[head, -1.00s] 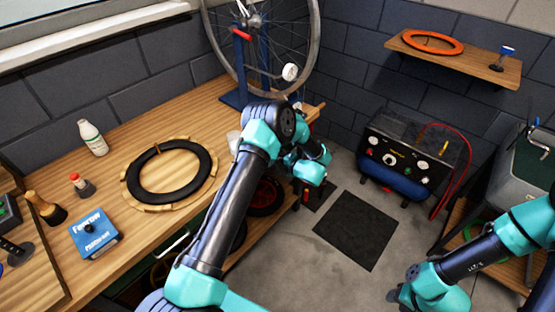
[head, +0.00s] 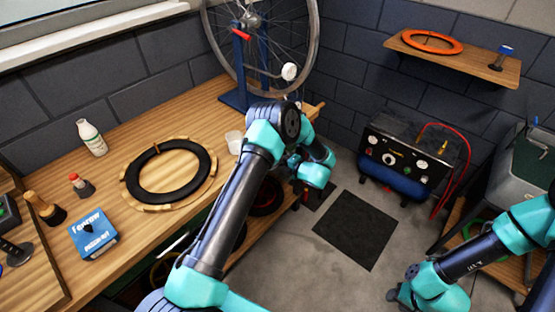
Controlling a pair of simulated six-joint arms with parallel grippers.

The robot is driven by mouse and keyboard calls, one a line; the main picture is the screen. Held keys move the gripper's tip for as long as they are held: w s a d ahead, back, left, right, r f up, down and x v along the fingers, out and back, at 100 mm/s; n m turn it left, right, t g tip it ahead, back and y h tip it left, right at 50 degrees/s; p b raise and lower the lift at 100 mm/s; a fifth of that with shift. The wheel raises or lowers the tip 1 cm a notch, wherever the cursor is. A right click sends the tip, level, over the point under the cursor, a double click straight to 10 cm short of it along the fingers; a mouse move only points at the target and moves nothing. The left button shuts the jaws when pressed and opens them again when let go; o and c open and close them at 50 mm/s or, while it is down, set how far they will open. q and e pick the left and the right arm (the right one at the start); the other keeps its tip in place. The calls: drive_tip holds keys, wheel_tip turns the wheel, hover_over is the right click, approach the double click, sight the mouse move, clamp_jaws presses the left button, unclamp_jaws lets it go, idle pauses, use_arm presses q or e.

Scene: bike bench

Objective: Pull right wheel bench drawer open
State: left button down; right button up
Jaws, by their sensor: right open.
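Under the front edge of the wooden workbench (head: 60,180), a dark green front with a pale bar-like handle (head: 178,242) shows partly, left of my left arm. I cannot tell if it is the right wheel bench drawer; my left arm covers much of the bench front. My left gripper (head: 301,194) points down past the bench's right front corner, small and dark, and its jaws are unclear. My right gripper (head: 399,294) is open and empty over the floor at the lower right, away from the bench, partly hidden by its wrist.
A bike wheel (head: 313,45) stands in a blue stand (head: 236,98) on the bench. A black tyre ring (head: 195,187), a blue box (head: 92,235), a white bottle (head: 91,137) and a cup (head: 234,142) lie there too. A compressor (head: 405,155) and dark mat (head: 355,230) are on the floor.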

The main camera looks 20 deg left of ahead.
use_arm(q)
drive_tip(key=f+v, duration=0.2)
drive_tip(key=v, duration=1.1)
drive_tip(key=d+f+v, duration=0.1)
drive_tip(key=f+v, duration=0.2)
drive_tip(key=v, duration=1)
drive_tip(key=shift+s+d+f, duration=0.2)
drive_tip(key=shift+d+f, duration=0.05)
drive_tip(key=shift+d, duration=0.15)
drive_tip(key=c, duration=1.2)
unclamp_jaws()
drive_tip(key=v, duration=1.7)
drive_tip(key=shift+d, duration=0.2)
drive_tip(key=shift+a, duration=0.1)
drive_tip(key=x, duration=1.6)
drive_tip(key=shift+s, duration=0.1)
